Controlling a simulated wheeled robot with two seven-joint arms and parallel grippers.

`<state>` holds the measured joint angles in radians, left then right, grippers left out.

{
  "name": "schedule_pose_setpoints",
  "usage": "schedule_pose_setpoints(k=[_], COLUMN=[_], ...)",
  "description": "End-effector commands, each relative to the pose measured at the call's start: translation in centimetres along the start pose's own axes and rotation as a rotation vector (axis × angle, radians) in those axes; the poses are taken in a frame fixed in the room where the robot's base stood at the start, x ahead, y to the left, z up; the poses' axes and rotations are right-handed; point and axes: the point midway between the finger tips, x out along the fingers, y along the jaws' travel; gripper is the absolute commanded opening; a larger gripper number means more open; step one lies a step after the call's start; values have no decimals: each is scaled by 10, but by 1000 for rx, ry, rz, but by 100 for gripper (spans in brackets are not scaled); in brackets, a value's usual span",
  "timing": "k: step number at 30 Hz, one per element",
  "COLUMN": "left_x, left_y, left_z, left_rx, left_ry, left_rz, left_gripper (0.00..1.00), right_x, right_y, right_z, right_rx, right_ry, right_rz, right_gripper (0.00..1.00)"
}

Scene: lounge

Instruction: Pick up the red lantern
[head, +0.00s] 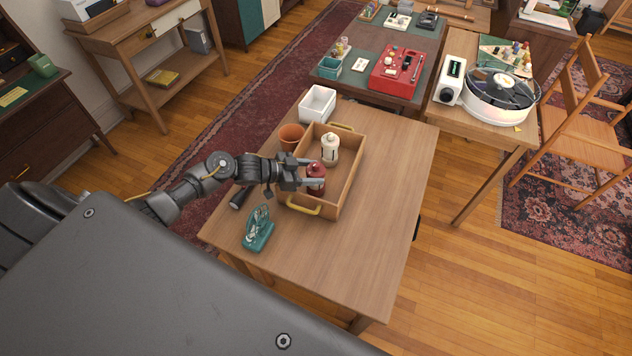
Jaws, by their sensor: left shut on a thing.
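The red lantern (316,174) is at the near end of a wooden tray (350,187) with yellow handles. My left gripper (314,176) reaches in from the left and is shut on the red lantern. The lantern looks upright; I cannot tell whether its base touches the tray floor. A cream lantern (330,150) stands in the tray just behind it. My right gripper is not in view.
A terracotta pot (291,136) and a white box (317,103) stand beside and behind the tray. A teal object (259,230) and a dark cylinder (240,197) are at the table's near left. The table's right side (390,220) is clear.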

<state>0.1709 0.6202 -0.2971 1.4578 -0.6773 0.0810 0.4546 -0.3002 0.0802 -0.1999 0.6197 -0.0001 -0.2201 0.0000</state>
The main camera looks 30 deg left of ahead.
Motion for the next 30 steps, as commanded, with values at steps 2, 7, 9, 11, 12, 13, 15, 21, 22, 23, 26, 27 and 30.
schedule_pose_setpoints(k=[2, 7, 9, 11, 12, 13, 15, 21, 22, 23, 26, 27, 30], left_x=[0, 0, 0, 0, 0, 0, -1, -7, -9, -11, -29, -37, -59], left_y=[0, 0, 0, 0, 0, 0, 0, -1, -1, -1, -12, -17, -30], left_z=[0, -1, -1, -1, -1, -2, -3, -18, -22, -28, -40, -46, -61], left_rx=[0, 1, 1, 1, 1, 1, 2, 5, 6, 7, 8, 9, 9], left_ry=[0, 2, 2, 2, 2, 2, 3, 4, 4, 4, 1, 1, 1], left_rz=[0, 0, -1, -1, -1, -1, 0, 0, 0, -1, -4, -4, -4], left_gripper=[23, 6, 5, 5, 5, 5, 5, 5, 5, 5, 5, 5, 5], right_x=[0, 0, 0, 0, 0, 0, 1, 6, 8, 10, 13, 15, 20], right_y=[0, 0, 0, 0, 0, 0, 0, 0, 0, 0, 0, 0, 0], right_z=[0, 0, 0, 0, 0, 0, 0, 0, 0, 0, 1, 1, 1], right_rx=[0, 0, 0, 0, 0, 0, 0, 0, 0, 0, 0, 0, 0], right_ry=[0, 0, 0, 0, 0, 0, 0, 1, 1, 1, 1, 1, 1], right_rz=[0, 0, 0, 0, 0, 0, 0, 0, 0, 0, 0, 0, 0], right_gripper=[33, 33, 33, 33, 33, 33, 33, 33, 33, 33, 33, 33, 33])
